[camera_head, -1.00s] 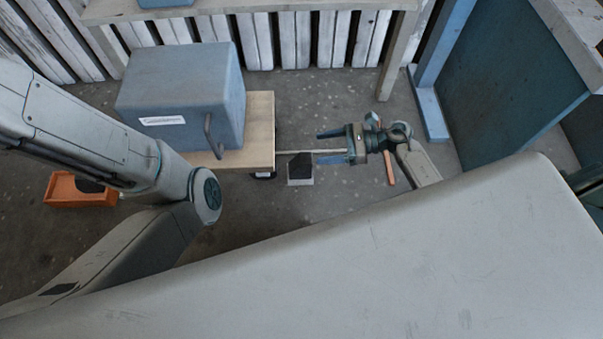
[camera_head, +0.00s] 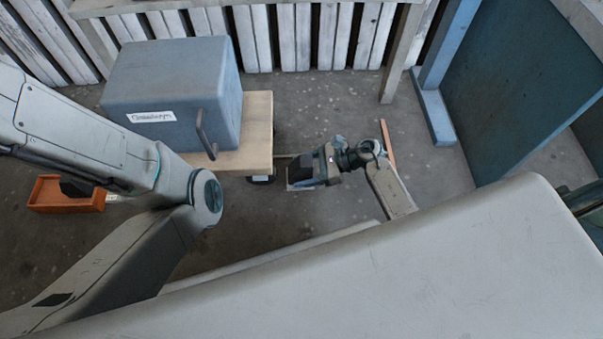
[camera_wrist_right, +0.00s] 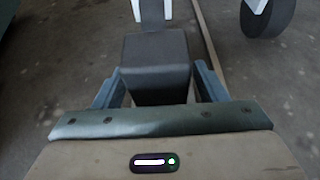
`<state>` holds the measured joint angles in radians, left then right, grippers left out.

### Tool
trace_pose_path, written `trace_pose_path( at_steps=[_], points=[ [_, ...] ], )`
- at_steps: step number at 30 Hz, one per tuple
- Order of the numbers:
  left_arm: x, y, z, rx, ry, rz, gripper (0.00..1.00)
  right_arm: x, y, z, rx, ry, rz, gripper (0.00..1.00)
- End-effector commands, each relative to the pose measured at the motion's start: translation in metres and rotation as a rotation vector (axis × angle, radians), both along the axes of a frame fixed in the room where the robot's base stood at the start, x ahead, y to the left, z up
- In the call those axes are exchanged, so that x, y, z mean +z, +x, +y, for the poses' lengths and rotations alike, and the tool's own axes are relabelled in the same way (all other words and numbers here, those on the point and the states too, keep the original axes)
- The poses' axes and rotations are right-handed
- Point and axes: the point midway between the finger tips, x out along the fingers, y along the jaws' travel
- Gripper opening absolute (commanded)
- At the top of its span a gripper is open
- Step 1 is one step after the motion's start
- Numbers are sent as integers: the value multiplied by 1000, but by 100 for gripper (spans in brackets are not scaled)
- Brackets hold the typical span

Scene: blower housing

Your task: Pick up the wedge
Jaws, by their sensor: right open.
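The wedge (camera_head: 299,171) is a dark block with a sloped top, on the floor by the right end of the wooden platform. In the right wrist view the dark block (camera_wrist_right: 155,55) sits between my two blue fingers. My right gripper (camera_head: 312,171) is open, with its fingers on either side of the wedge; it also shows in the right wrist view (camera_wrist_right: 157,78). I cannot tell whether the fingers touch the wedge. The gripper partly hides it in the head view.
A blue-grey housing (camera_head: 165,90) with a handle stands on a wooden platform (camera_head: 258,125) left of the wedge. An orange tray (camera_head: 62,205) holding a dark piece lies at the left. A teal panel (camera_head: 510,90) stands at the right. Floor right of the gripper is mostly clear.

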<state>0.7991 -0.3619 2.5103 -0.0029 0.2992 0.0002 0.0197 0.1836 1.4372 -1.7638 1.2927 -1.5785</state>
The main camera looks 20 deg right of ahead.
Motion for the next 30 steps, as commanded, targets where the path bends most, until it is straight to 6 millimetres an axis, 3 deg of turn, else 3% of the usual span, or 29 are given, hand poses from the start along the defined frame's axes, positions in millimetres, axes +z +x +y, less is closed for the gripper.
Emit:
trace_pose_path(
  at_steps=[9, 17, 25, 30],
  points=[
    [-3, 0, 0, -1, 0, 0, 36, -1, 2, 5, 0, 0, 1, 64],
    [-2, 0, 0, -1, 1, 1, 36, -1, 2, 5, 0, 0, 1, 12],
    [0, 0, 0, -1, 1, 1, 36, 3, 2, 5, 0, 1, 0, 12],
    [18, 0, 0, 0, 0, 1, 36, 28, 2, 5, 1, 0, -2, 12]
  ],
)
